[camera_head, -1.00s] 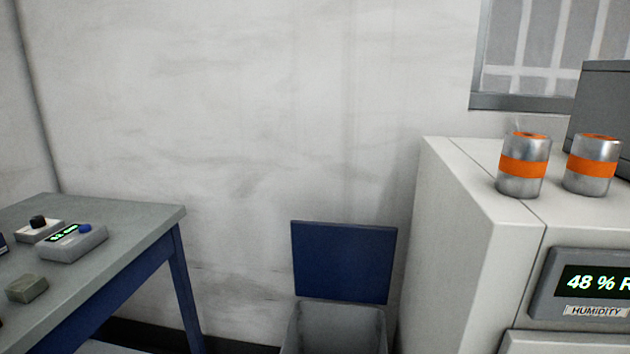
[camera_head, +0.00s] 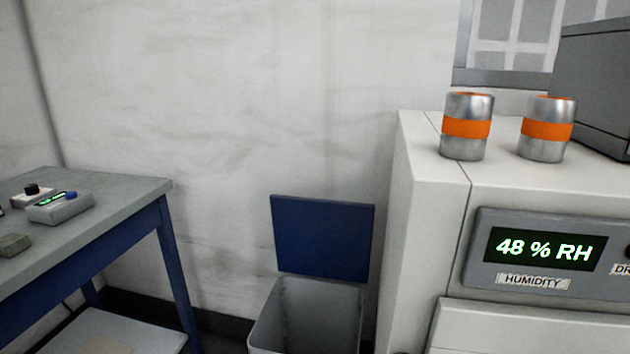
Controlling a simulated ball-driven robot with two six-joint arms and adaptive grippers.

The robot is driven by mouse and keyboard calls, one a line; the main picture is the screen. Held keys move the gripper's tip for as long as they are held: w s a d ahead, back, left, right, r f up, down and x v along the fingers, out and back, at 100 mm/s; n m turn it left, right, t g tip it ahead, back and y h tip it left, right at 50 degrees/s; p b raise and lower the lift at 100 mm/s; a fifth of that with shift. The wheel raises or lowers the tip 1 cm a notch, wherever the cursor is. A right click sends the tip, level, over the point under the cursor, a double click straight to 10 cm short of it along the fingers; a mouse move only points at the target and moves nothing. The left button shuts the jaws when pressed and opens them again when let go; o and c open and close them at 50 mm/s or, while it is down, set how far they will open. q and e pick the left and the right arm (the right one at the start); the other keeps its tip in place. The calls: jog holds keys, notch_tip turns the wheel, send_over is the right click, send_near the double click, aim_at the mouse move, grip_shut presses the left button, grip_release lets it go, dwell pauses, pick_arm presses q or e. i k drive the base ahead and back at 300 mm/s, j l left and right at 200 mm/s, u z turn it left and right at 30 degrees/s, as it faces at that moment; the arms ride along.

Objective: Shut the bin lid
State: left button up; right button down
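A grey bin (camera_head: 306,315) stands on the floor against the wall, between a table and a white cabinet. Its blue lid (camera_head: 322,237) stands upright at the back of the bin, so the bin is open. The part of the bin's inside that shows looks empty; its lower part is cut off by the frame's bottom edge. Neither of my grippers is in view.
The grey-topped table (camera_head: 120,192) with blue legs is at the left, with small devices on it and a lower shelf (camera_head: 130,333). The white cabinet (camera_head: 418,200) at the right carries two silver cans with orange bands (camera_head: 466,128) and a humidity display (camera_head: 545,248).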

aim_at(328, 239)
jog(key=z, duration=0.45)
jog(key=j+z, duration=0.1)
jog(key=z, duration=0.35)
jog(key=j+z, duration=0.1)
jog(key=z, duration=0.35)
jog(key=j+z, duration=0.1)
jog(key=z, duration=0.35)
jog(key=j+z, duration=0.1)
jog(key=z, duration=0.35)
jog(key=j+z, duration=0.1)
jog(key=z, duration=0.85)
jog(key=j+z, duration=0.1)
jog(key=z, duration=0.35)
jog(key=k+j+z, duration=0.1)
jog(key=k+z, duration=0.15)
